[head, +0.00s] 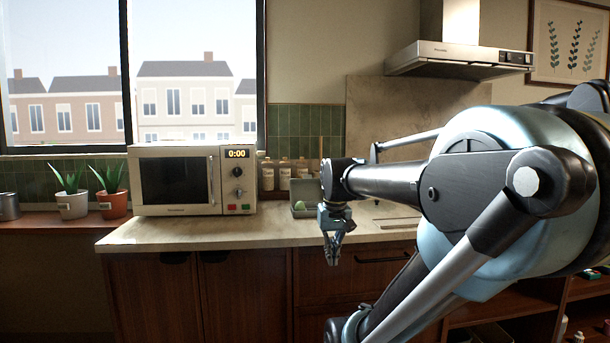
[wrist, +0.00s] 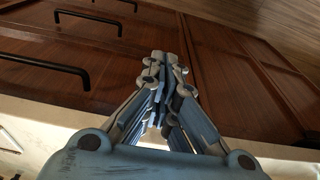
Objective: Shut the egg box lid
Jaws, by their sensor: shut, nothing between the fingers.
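The egg box (head: 302,207) is a grey-green box on the counter, right of the microwave, in the head view. A raised panel at its back looks like its lid, standing open. A green rounded thing, seemingly an egg (head: 299,205), shows inside. My arm hides the box's right part. My gripper (head: 333,262) hangs just in front of the counter's front edge, lower than the box and to its right, fingers pointing down. It is shut and empty, apart from the box. In the wrist view my gripper (wrist: 160,60) shows closed fingers before the wooden cupboard fronts; the box is not visible there.
A white microwave (head: 190,180) stands left of the box. Several jars (head: 284,176) stand behind it. Two potted plants (head: 90,200) are at the far left. The counter (head: 200,233) is bare in front of the microwave. Drawer fronts with black handles (wrist: 90,20) lie below the counter.

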